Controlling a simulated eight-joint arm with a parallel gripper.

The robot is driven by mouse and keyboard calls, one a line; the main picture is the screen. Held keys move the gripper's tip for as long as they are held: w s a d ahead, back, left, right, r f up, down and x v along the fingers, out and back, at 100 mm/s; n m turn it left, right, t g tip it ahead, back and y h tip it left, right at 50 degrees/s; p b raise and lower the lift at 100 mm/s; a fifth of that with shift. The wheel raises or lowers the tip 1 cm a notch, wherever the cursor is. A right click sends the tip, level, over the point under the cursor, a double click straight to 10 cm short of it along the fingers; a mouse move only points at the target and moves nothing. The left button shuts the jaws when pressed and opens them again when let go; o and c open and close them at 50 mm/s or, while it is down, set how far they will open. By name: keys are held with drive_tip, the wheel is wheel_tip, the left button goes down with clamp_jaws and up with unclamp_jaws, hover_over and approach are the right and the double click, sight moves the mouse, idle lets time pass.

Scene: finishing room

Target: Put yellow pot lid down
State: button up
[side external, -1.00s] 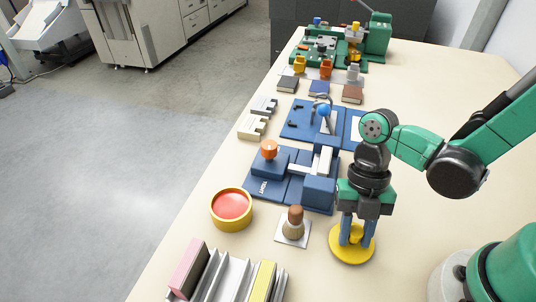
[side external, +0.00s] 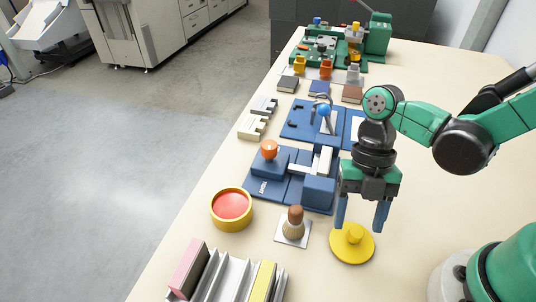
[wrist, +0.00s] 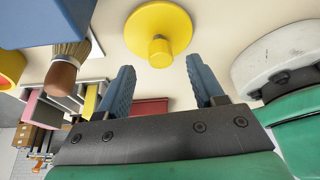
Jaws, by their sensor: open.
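The yellow pot lid (side external: 340,246) lies flat on the table with its knob up, at the lower right of the side view. It also shows at the top of the wrist view (wrist: 172,22). My gripper (side external: 361,228) is open and empty, with its blue fingers raised above the lid and apart from its knob. The yellow pot (side external: 232,222) with a red inside stands to the left, uncovered.
A brush (side external: 294,222) stands on a white card just left of the lid. A blue fixture (side external: 318,191) lies behind it. A rack (side external: 226,277) with pink and yellow blocks is at the front left. The table right of the lid is clear.

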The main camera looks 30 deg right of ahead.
drive_tip(key=v, duration=0.8)
drive_tip(key=w+d+m+t+h, duration=0.1)
drive_tip(key=d+m+t, duration=0.1)
drive_tip(key=m, duration=0.7)
drive_tip(key=w+d+r+m+t, duration=0.1)
drive_tip(key=m+t, duration=0.4)
drive_tip(key=m, duration=0.5)
drive_tip(key=w+d+r+m+t+h, duration=0.1)
drive_tip(key=d+m+t, duration=0.3)
drive_tip(key=m, duration=0.5)
drive_tip(key=shift+w+m+h, duration=0.3)
drive_tip(key=shift+w+m, duration=0.1)
drive_tip(key=shift+w, duration=0.5)
